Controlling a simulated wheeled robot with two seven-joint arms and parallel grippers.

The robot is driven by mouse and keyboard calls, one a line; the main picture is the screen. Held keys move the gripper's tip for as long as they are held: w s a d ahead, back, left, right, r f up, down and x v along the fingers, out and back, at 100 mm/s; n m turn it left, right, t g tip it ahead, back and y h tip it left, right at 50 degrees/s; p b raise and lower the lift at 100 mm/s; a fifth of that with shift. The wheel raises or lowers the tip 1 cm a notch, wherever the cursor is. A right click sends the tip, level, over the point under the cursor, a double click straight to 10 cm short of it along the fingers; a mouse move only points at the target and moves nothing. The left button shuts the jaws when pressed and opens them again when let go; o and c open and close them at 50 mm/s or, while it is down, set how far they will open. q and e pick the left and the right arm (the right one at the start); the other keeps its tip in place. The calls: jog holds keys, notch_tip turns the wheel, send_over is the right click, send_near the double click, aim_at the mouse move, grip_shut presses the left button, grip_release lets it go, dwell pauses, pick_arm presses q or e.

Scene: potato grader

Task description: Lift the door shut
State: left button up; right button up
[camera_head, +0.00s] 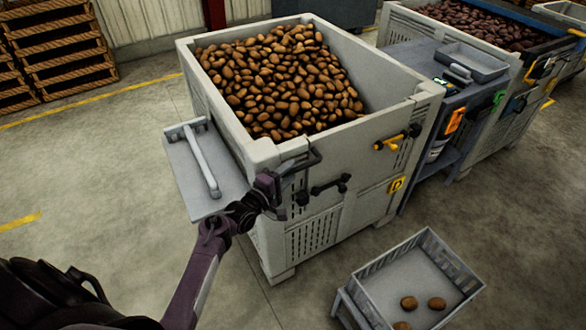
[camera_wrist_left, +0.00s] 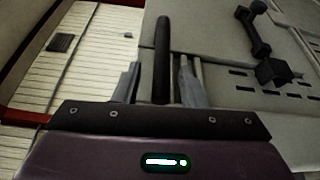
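A large grey bin (camera_head: 230,125) full of potatoes stands in the middle of the head view. Its front wall carries a slatted lower panel (camera_head: 312,235) and a dark handle (camera_head: 330,185); I cannot tell for sure which panel is the door or how far it stands open. My left gripper (camera_head: 300,168) is at the bin's near left corner. In the left wrist view its two grey fingers (camera_wrist_left: 160,85) are apart, with a dark upright bar (camera_wrist_left: 162,50) between them and gaps visible on both sides. My right gripper is not in view.
A grey shelf with a pale bar (camera_head: 190,180) juts from the bin's left side. A grey crate (camera_head: 445,245) with a few potatoes stands front right. A workbench (camera_head: 400,60) adjoins the bin on the right. Floor (camera_head: 100,160) to the left is clear.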

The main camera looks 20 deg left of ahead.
pick_arm(q)
jog(key=v, duration=0.5)
jog(key=shift+a, duration=0.1)
dwell(0.3)
